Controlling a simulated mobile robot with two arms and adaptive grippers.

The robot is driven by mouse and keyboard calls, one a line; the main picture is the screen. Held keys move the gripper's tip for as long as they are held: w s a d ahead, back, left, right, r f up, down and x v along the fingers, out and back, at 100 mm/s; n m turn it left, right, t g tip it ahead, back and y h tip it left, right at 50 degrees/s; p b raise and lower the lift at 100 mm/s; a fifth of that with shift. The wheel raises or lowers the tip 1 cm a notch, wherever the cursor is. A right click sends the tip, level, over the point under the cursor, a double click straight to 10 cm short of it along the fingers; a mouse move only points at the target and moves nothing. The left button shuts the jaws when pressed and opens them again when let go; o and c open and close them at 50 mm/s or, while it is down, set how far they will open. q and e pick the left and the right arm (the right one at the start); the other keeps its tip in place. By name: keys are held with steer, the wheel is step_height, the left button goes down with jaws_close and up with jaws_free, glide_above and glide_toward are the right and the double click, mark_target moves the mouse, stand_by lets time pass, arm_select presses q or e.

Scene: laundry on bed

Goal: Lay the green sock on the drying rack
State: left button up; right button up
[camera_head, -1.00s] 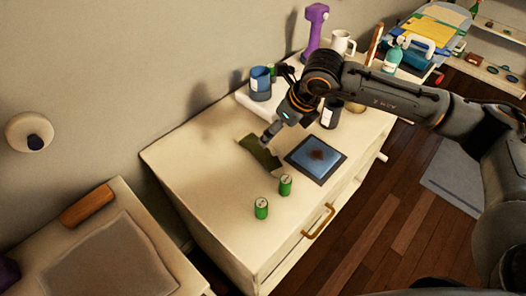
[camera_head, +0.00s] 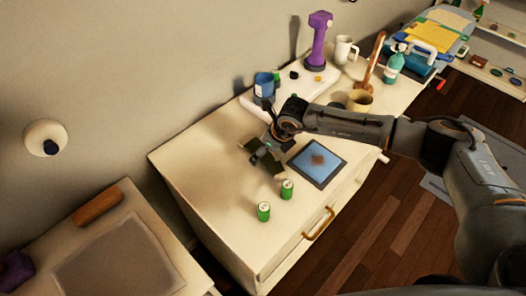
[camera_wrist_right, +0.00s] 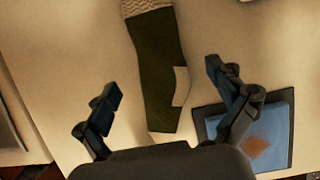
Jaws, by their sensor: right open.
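The dark green sock (camera_head: 276,168) lies flat on the cream dresser top, left of a blue picture in a dark frame. In the right wrist view the sock (camera_wrist_right: 155,62) has a ribbed pale cuff at the top and a pale patch on one side. My right gripper (camera_head: 262,153) is over the sock and partly hides it. In the wrist view its open fingers (camera_wrist_right: 163,84) are spread on either side of the sock, with nothing between them gripped. My left gripper is not in view. I cannot make out a drying rack.
The framed picture (camera_head: 317,163) lies close to the right finger.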

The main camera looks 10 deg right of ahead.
steer(key=shift+w+a+f, duration=0.1)
steer(key=shift+w+f, duration=0.05)
steer(key=shift+f, duration=0.4)
steer(key=c, duration=1.1)
steer(key=shift+r, duration=0.1)
